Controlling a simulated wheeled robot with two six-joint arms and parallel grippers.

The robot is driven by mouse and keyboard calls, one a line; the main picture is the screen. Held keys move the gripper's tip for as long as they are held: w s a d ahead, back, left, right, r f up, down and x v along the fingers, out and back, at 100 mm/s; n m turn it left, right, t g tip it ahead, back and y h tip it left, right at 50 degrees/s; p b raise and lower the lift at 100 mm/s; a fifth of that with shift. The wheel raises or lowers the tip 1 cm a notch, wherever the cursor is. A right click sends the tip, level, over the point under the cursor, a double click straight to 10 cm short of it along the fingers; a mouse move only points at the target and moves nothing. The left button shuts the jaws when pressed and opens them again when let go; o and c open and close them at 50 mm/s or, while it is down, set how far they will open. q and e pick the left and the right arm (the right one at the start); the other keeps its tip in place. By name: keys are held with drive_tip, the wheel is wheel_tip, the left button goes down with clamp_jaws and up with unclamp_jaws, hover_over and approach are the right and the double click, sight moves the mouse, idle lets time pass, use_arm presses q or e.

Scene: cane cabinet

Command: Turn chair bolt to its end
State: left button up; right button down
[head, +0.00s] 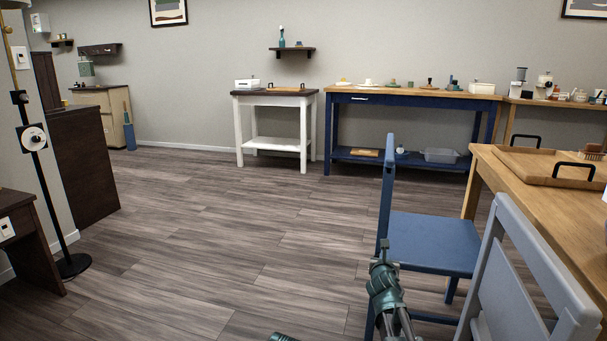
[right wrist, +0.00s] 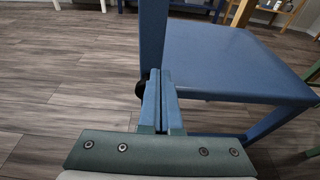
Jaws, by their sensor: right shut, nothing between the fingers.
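The blue chair (head: 432,243) stands right of centre in the head view, its seat facing right. It also shows in the right wrist view (right wrist: 225,62). A small dark round knob (right wrist: 140,89), which looks like the chair bolt, shows at the chair's upright, just left of my fingers. My right gripper (right wrist: 161,78) is shut and empty, its fingertips close to the upright beside the knob. I cannot tell whether they touch. In the head view my right gripper (head: 384,246) is at the chair's near side. My left gripper is not in view; only a small green part of me shows at the bottom edge.
A grey chair (head: 508,290) stands close at the lower right. The wooden table (head: 482,168) with a handled tray (head: 535,165) is behind it. A blue workbench (head: 410,96) and white side table (head: 248,125) line the back wall. The floor at left centre is clear.

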drive_tip(key=s, duration=0.2)
drive_tip(key=s+a, duration=0.1)
drive_tip(key=s, duration=0.2)
drive_tip(key=shift+s+a, duration=0.35)
drive_tip(key=s+a+m+g+y+p, duration=0.1)
drive_tip(key=s+a+m+g+p, duration=0.45)
drive_tip(key=s+m, duration=0.5)
drive_tip(key=s+a+m+g+y+p, duration=0.1)
drive_tip(key=s+a+m+g+p, duration=0.45)
drive_tip(key=s+m, duration=0.5)
drive_tip(key=s+a+m+g+y+p, duration=0.1)
drive_tip(key=s+a+m+g+p, duration=0.45)
drive_tip(key=s, duration=0.75)
wheel_tip(320, 180, up, 37)
drive_tip(key=w+m+t+p, duration=0.1)
drive_tip(key=m+p, duration=0.1)
drive_tip(key=p, duration=3.5)
drive_tip(key=shift+a+t, duration=0.35)
drive_tip(key=shift+a, duration=0.1)
